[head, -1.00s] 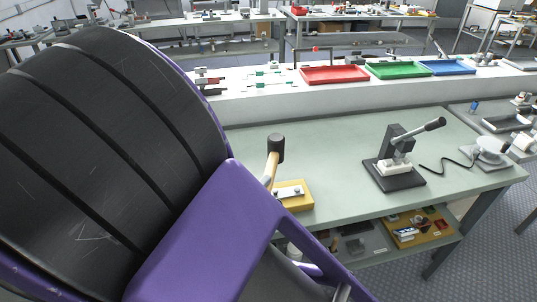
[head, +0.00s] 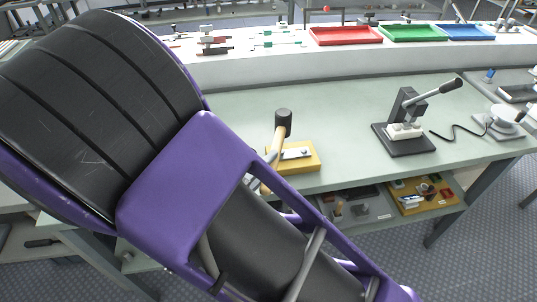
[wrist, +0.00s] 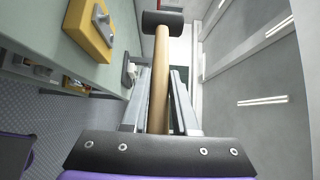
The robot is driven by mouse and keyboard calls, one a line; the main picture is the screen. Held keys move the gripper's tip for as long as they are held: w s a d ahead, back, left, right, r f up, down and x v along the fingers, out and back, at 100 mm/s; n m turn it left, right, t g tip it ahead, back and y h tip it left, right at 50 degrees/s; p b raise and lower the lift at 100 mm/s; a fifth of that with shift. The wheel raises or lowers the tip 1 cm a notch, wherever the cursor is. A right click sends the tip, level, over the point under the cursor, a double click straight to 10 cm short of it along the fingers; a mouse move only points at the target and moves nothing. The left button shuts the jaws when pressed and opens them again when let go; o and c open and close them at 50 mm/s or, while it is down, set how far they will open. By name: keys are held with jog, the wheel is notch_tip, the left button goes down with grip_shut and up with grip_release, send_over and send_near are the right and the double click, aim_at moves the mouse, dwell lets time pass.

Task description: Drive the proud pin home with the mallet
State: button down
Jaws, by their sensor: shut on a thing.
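The mallet has a black head (head: 283,117) and a wooden handle (head: 277,145). In the wrist view its head (wrist: 163,20) is at the top and its handle (wrist: 161,75) runs down between the fingers. My gripper (wrist: 160,98) is shut on the handle. In the head view my arm hides most of the gripper. The yellow block (head: 306,164) lies on the bench near its front edge, with a light metal plate (head: 294,154) on top. It also shows in the wrist view (wrist: 88,35), left of the mallet. The mallet head is raised above the block and apart from it. I cannot make out the proud pin clearly.
A lever press (head: 408,128) stands on the green bench (head: 345,115) to the right. Red (head: 345,36), green (head: 413,33) and blue (head: 465,32) trays sit on the white shelf behind. The bench middle is clear.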

jog(key=shift+r+p, duration=0.15)
jog(key=shift+p, duration=0.45)
notch_tip(320, 180, down, 8)
jog(key=b, duration=0.4)
notch_tip(320, 180, up, 8)
jog(key=p, duration=0.5)
jog(key=shift+a+p, duration=0.1)
jog(key=shift+p, duration=0.2)
jog(key=shift+d+b, duration=0.25)
jog(key=shift+b, duration=0.2)
jog(key=shift+a, duration=0.25)
jog(key=shift+d, duration=0.1)
